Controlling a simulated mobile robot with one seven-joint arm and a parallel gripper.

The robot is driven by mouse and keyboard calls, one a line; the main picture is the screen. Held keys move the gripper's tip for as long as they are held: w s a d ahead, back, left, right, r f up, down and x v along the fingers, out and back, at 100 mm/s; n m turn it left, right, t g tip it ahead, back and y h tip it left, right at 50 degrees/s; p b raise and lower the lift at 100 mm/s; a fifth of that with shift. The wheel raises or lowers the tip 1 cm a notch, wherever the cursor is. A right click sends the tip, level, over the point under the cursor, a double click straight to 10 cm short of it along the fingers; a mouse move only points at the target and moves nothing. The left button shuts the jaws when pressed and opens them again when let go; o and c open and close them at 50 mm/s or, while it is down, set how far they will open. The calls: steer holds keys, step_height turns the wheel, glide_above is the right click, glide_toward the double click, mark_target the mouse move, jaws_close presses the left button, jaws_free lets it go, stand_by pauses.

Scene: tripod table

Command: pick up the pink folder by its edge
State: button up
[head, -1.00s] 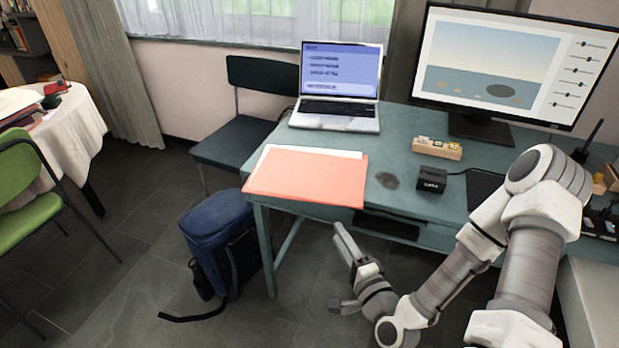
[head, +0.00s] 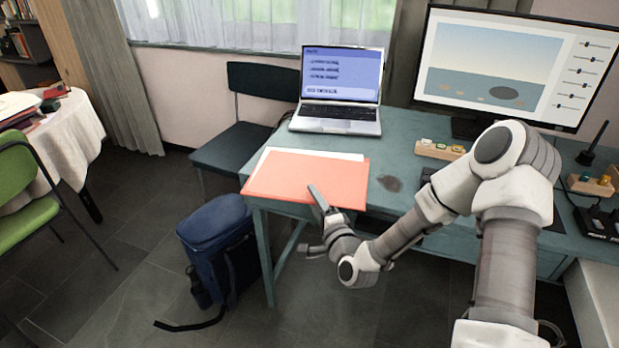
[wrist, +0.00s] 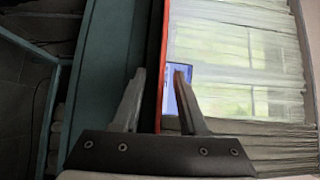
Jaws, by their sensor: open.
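The pink folder (head: 305,180) lies flat on the near left part of the teal desk (head: 405,165), its front edge at the desk's front edge. A white sheet (head: 330,153) shows behind its back edge. My gripper (head: 309,220) is open at the folder's front edge, one finger overlapping the folder in the head view and the other lower, below desk height. In the wrist view the folder (wrist: 165,60) is a thin red strip, seen edge-on, running between the two spread fingers (wrist: 158,85). I see no clear contact. The gripper holds nothing.
A laptop (head: 338,118) stands behind the folder. A large monitor (head: 500,75) and a wooden block holder (head: 438,150) are to the right. A blue backpack (head: 215,235) stands on the floor at the desk's left front. A dark chair (head: 240,150) is left of the desk.

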steer(key=shift+w+a, duration=0.1)
steer(key=shift+w, duration=0.25)
jaws_close()
stand_by(1.2)
